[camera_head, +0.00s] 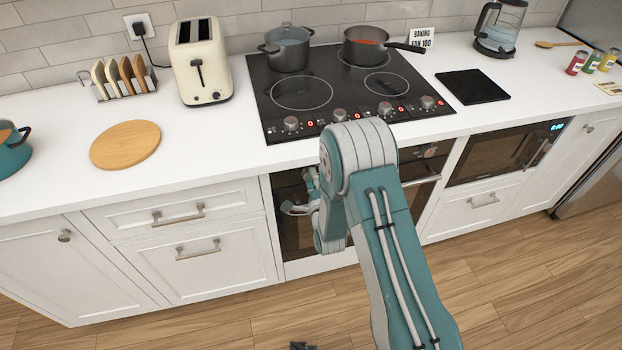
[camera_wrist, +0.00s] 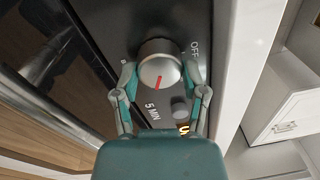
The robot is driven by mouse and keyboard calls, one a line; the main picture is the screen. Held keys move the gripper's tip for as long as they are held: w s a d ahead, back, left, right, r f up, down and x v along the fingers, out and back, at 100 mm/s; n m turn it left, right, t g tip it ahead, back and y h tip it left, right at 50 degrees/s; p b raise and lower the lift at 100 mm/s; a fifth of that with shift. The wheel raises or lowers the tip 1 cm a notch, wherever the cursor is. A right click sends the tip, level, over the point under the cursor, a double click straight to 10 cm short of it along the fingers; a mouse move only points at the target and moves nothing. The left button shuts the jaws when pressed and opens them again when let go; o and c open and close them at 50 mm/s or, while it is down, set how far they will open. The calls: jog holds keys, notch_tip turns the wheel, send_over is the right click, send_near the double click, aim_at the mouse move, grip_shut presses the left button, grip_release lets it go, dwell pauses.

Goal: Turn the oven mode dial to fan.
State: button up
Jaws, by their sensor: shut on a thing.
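In the wrist view, a round silver dial (camera_wrist: 158,52) with a red pointer mark stands on the dark oven panel (camera_wrist: 105,25). The mark slants from the middle towards the lower left. "OFF" is printed at the dial's upper right and "5 MIN" lies below it. I cannot read a fan label. My gripper (camera_wrist: 160,74) is shut on the dial, one finger on each side. In the head view, my arm hides most of the oven front (camera_head: 290,235), and the gripped dial does not show clearly. Another oven dial (camera_head: 430,152) shows right of my arm.
The oven's bar handle (camera_wrist: 42,68) runs close by at the left of the wrist view.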

jog(key=shift+d+f+m, duration=0.15)
jog(key=shift+f+m, duration=0.15)
jog(key=shift+m, duration=0.1)
jog(key=o, duration=1.1)
jog(key=shift+o, duration=0.3)
jog(key=shift+r, duration=0.1)
jog(key=v, duration=1.1)
jog(key=shift+s, duration=0.45)
